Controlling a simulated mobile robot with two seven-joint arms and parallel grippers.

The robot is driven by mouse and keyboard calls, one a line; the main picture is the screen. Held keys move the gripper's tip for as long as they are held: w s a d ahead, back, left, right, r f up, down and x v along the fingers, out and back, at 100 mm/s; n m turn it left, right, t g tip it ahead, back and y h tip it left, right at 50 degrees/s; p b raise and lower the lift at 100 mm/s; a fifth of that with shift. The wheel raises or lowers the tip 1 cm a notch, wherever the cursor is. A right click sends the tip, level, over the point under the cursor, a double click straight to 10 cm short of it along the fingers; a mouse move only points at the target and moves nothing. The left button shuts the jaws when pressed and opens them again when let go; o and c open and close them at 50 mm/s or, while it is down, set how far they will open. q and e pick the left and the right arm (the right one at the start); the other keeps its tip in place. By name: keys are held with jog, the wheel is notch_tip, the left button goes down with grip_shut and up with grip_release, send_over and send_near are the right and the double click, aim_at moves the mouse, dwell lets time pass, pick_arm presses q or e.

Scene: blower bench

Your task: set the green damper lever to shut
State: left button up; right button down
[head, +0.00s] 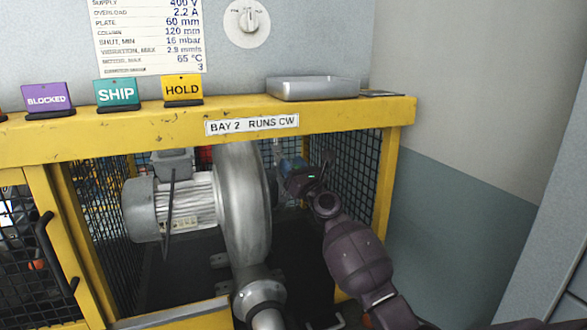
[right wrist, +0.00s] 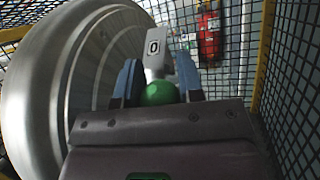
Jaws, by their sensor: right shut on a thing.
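The green damper lever shows in the right wrist view as a green ball knob (right wrist: 159,93) on a pale grey arm (right wrist: 154,50) marked with a dark "0" or "O". My right gripper (right wrist: 160,88) has its two blue fingers on either side of the knob, shut on it. In the head view my right gripper (head: 293,166) reaches inside the yellow-framed cage, right of the blower housing (head: 242,205), and mostly hides the lever. The lever's set position cannot be read from these views. My left gripper is not in view.
Black mesh (head: 358,175) and yellow posts close in the right side. A motor (head: 165,205) stands left of the blower. A metal tray (head: 313,88) sits on the yellow top rail. A red extinguisher (right wrist: 209,35) is beyond the mesh.

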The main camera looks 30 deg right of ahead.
jog(key=r, duration=0.1)
jog(key=w+r, duration=0.1)
jog(key=r+p, duration=0.1)
jog(key=shift+w+d+r, duration=0.2)
jog(key=shift+w, duration=0.2)
jog(key=shift+w+d+r, duration=0.25)
jog(key=shift+w+r, duration=0.45)
jog(key=shift+w, duration=0.15)
jog(key=shift+w+r, duration=0.15)
jog(key=shift+w, duration=0.15)
jog(key=shift+d, duration=0.1)
dwell(0.6)
jog(key=c, duration=0.8)
grip_release()
